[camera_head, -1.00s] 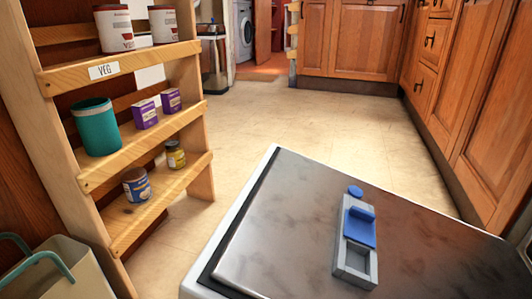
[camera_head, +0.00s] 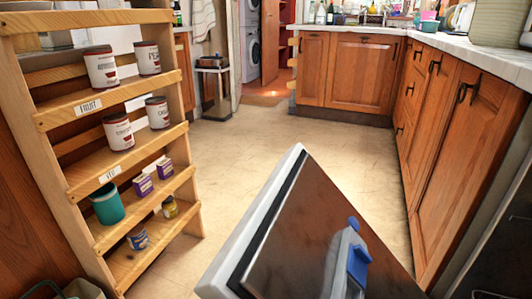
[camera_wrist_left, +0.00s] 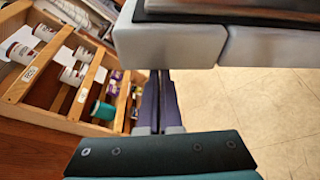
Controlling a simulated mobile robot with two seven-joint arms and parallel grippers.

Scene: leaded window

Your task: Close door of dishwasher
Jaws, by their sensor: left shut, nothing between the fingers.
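The dishwasher door (camera_head: 310,245) is partway up in the head view, tilted, with its steel inner face and white edge (camera_head: 255,225) showing. A grey and blue dispenser (camera_head: 349,264) sits on that inner face. In the left wrist view the door's pale edge (camera_wrist_left: 180,45) crosses the top of the picture. My left gripper (camera_wrist_left: 158,85) is shut and empty, its dark fingers reaching up to that edge. The fingertips look hidden by the edge; I cannot tell whether they touch it. My right gripper is in neither view.
A wooden shelf rack (camera_head: 120,175) with tins, small boxes and a teal pot stands left of the door. Wooden cabinets (camera_head: 455,150) run along the right. The tiled floor (camera_head: 290,135) between them is clear.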

